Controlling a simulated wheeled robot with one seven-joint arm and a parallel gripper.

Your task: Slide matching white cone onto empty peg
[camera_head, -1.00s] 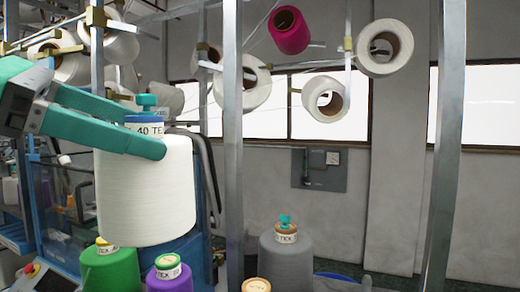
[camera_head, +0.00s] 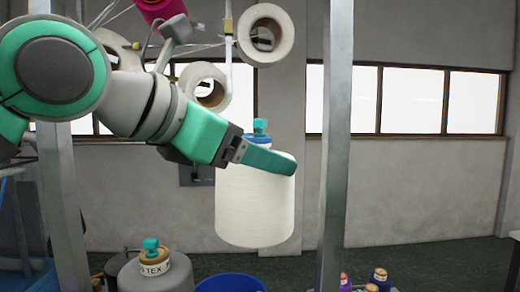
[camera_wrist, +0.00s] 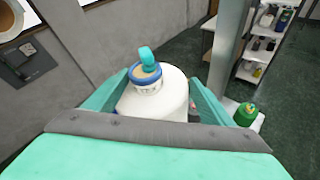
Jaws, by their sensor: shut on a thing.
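My gripper (camera_head: 268,160) is shut on a white cone (camera_head: 254,212) near its top and holds it upright in the air. The cone has a blue band and a teal piece on top; one finger hides part of its upper side. In the wrist view the white cone (camera_wrist: 172,92) sits between the two fingers of my gripper (camera_wrist: 155,92). Two mounted white cones, an upper one (camera_head: 244,38) and a lower one (camera_head: 188,84), show at the upper middle with their ends towards me. I cannot make out an empty peg.
A magenta cone (camera_head: 160,8) is at the top edge. A metal post (camera_head: 337,150) stands right of the held cone. Below are a grey cone (camera_head: 150,278), a blue bin (camera_head: 230,284) and small cones (camera_head: 380,278). The wrist view shows a shelf (camera_wrist: 262,45) and a green cone (camera_wrist: 246,114).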

